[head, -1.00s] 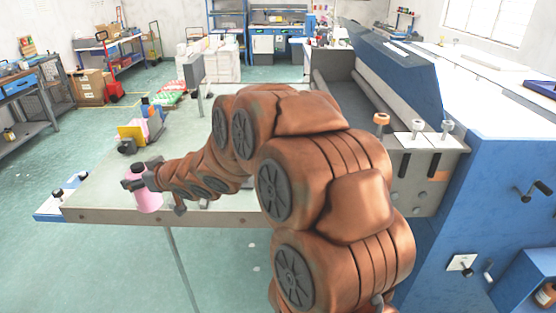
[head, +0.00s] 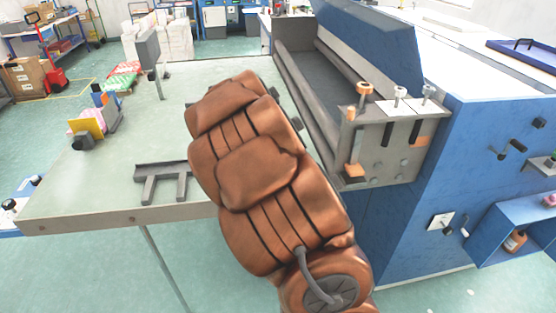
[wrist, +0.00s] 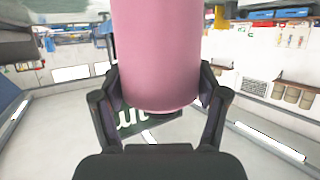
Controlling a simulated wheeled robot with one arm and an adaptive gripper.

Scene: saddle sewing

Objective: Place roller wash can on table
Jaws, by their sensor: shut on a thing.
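The roller wash can (wrist: 157,55) is a plain pink cylinder, large in the wrist view, with its top cut off by the frame edge. My gripper (wrist: 160,90) is shut on it, one finger on each side. In the head view my folded arm hides the gripper and the can. The table (head: 90,195) is a pale grey-green flat top to the left of my arm in the head view. I cannot tell how far the can is from the table.
On the table stand a grey bracket (head: 165,178) and a cluster with a yellow piece (head: 88,126). The blue machine (head: 470,160) with rollers and knobs borders the table on the right. A blue shelf box (head: 510,235) on it holds small bottles. The table's front-left part is clear.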

